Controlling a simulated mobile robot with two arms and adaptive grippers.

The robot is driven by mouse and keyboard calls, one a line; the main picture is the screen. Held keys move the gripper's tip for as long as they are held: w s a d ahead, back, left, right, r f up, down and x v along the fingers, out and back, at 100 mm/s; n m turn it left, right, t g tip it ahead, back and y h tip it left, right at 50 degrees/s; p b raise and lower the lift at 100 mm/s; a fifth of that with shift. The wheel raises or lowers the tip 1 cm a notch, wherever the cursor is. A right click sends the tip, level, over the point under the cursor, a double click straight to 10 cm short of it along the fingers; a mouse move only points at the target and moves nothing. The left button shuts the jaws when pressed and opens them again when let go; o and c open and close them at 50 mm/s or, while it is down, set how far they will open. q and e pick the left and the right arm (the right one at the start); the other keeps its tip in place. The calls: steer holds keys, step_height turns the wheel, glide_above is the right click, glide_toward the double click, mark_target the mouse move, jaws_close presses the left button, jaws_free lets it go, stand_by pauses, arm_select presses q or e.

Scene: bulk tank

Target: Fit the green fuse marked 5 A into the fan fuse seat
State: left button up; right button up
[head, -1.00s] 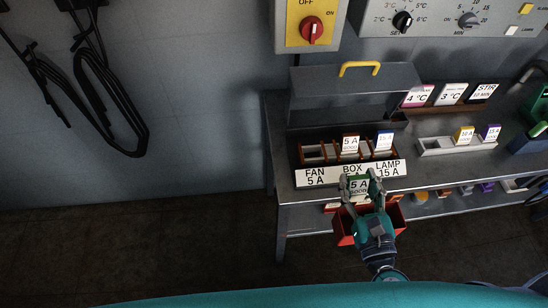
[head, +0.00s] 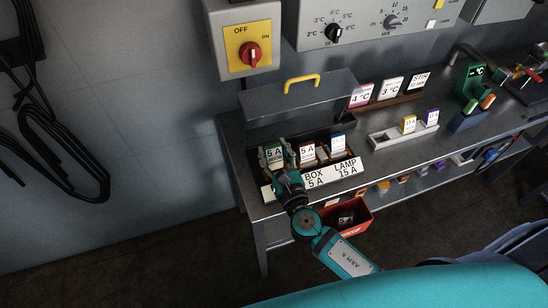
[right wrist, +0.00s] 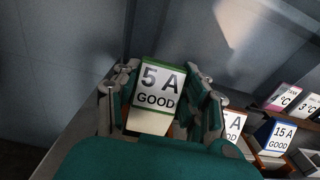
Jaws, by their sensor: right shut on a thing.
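My right gripper (head: 276,157) is shut on the green fuse marked 5 A (head: 273,152), at the left end of the fuse box. In the right wrist view the fuse (right wrist: 158,92) stands between the two fingers, its "5 A GOOD" label facing the camera. The fan fuse seat at the box's left end is hidden behind my gripper and the fuse, so I cannot tell whether the fuse is in it. The box's label strip (head: 335,174) shows BOX 5 A and LAMP 15 A; my arm covers its FAN part. My left gripper is out of view.
A brown-edged 5 A fuse (head: 307,150) and a blue 15 A fuse (head: 337,143) stand in the seats to the right. The raised grey lid (head: 298,100) is behind. A white tray (head: 385,140) holds yellow and purple fuses. A red bin (head: 357,219) is below.

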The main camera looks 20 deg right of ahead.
mark_target(276, 164)
step_height(276, 164, down, 3)
steer(key=shift+r+b, duration=0.1)
steer(key=shift+b, duration=0.3)
steer(key=shift+f, duration=0.2)
steer(key=o, duration=1.2)
steer(key=shift+r, duration=0.1)
steer(key=shift+c, duration=0.2)
